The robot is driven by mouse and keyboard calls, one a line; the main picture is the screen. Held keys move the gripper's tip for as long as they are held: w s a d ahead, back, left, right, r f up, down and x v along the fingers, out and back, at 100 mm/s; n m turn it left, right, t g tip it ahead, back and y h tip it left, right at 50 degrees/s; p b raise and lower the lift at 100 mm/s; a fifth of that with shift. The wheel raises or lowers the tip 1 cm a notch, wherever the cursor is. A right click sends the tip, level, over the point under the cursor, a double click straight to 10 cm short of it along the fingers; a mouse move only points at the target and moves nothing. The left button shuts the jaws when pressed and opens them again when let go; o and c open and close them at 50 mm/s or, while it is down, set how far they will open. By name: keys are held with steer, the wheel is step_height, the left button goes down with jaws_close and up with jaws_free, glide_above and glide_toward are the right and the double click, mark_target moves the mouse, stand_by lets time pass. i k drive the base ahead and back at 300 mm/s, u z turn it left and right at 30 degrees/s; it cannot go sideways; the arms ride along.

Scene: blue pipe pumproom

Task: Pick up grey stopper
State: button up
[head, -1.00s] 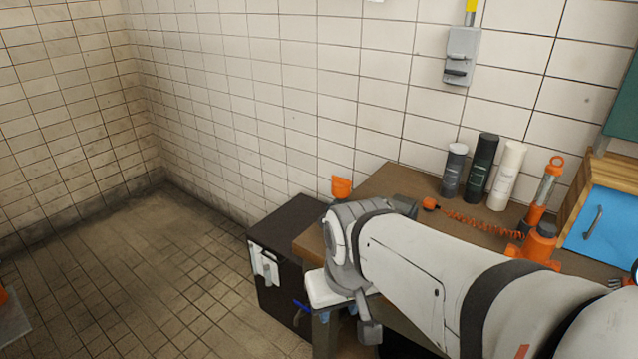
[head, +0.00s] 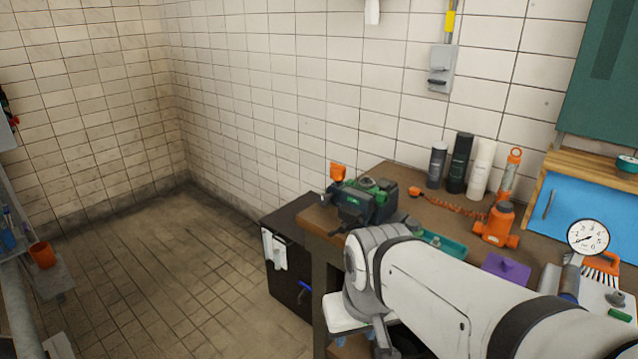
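I cannot pick out the grey stopper for certain. A small grey piece (head: 617,299) lies at the right end of the bench, too small to identify. Another small pale piece shows in the teal tray (head: 450,247), partly behind my arm. My white arm reaches across the lower right, in front of the bench. My gripper's fingers do not show, so whether they hold anything is hidden.
The wooden bench (head: 400,180) carries a green machine (head: 368,203), several bottles, an orange jack (head: 497,224), a purple piece (head: 506,268), a gauge (head: 588,237) and a blue-fronted cabinet (head: 575,215). A dark cabinet (head: 285,245) stands left of the bench. The tiled floor left is clear.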

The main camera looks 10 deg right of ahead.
mark_target(366, 181)
steer(key=z, duration=0.2)
steer(key=i, duration=0.85)
steer(key=u, duration=0.1)
